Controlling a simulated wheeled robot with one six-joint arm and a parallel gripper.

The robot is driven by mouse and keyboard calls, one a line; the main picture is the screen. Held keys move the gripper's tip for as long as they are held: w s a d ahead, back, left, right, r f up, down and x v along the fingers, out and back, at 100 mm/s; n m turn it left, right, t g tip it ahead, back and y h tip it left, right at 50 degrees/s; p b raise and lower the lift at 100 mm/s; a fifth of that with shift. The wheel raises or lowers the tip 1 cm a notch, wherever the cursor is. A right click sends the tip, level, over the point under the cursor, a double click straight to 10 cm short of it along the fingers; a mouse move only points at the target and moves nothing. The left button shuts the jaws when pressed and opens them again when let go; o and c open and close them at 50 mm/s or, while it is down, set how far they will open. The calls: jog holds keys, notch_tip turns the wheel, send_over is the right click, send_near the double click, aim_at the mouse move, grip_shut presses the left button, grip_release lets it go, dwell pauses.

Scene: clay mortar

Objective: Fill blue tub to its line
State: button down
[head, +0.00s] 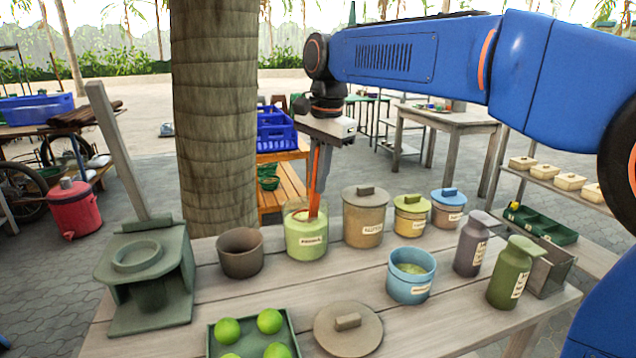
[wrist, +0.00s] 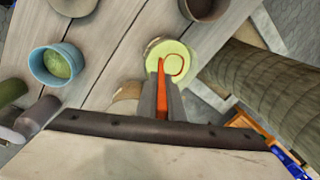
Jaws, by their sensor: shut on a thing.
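The light blue tub (head: 408,290) stands open on the table, with green stuff inside; it is also at the left in the wrist view (wrist: 45,72). Its fill line cannot be made out. A pale green labelled jar (head: 306,240) stands open behind it to the left, and shows in the wrist view (wrist: 186,50) with pale yellow-green contents. My gripper (head: 319,180) is above this jar, shut on an orange-handled scoop (head: 314,208). The scoop (wrist: 162,74) points down into the jar, and a rounded orange rim shows against the contents. How deep it sits is unclear.
A brown lidded jar (head: 363,222), a yellow jar (head: 410,222) and a blue-lidded jar (head: 447,212) stand to the right. A brown bowl (head: 240,254), loose lid (head: 347,336), lime tray (head: 212,342) and press (head: 150,265) are near.

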jog(key=shift+r, duration=4.4)
